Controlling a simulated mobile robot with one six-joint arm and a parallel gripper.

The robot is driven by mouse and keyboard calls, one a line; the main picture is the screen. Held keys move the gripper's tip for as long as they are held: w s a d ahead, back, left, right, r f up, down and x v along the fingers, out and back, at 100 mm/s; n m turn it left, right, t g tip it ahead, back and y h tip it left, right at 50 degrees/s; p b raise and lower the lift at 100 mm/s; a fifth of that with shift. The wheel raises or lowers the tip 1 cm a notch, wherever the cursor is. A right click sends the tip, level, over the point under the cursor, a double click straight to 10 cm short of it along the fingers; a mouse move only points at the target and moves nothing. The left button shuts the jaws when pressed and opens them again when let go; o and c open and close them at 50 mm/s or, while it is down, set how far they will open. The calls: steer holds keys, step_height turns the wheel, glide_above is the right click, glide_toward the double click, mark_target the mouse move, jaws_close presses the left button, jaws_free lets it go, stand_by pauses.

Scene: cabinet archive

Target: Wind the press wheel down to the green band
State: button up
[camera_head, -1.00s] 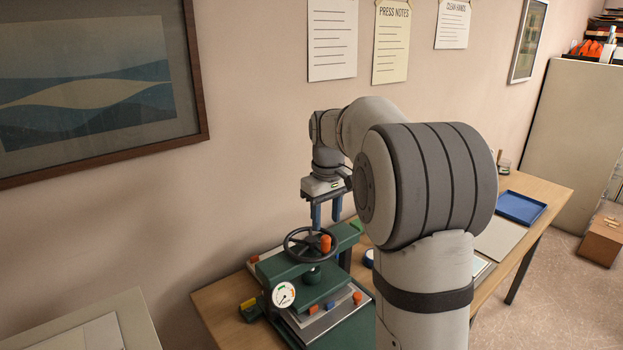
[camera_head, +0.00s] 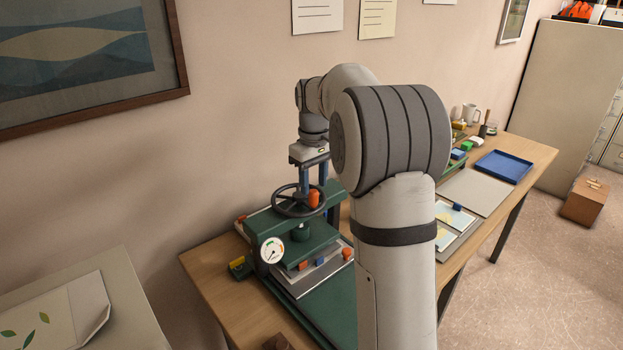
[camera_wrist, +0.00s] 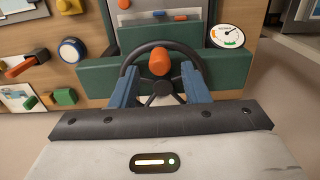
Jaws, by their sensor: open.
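The press (camera_head: 262,225) is dark green, with a black spoked handwheel (camera_head: 287,208) on top. The wheel's orange knob (camera_head: 314,198) stands up at its right rim. My gripper (camera_head: 314,182) is above the wheel. In the wrist view its blue fingers (camera_wrist: 160,88) are apart, one on each side of the orange knob (camera_wrist: 160,62), with gaps showing. The white round gauge (camera_head: 271,250) has green and orange bands. In the wrist view the gauge (camera_wrist: 227,35) needle points up and right, away from the coloured bands.
Orange and blue blocks (camera_head: 320,261) lie on the press's lower plate. A blue tray (camera_head: 502,165) and papers lie farther right on the wooden table (camera_head: 210,270). A pale surface with a leaf print (camera_head: 60,320) is at lower left. The wall is close behind the press.

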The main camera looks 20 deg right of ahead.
mark_target(313, 191)
step_height(313, 191, down, 3)
steer(key=shift+r+b, duration=0.1)
steer(key=shift+b, duration=0.7)
steer(key=shift+w+f, duration=0.1)
steer(key=shift+f, duration=0.15)
steer(key=shift+c, duration=0.4)
steer(key=c, duration=0.7)
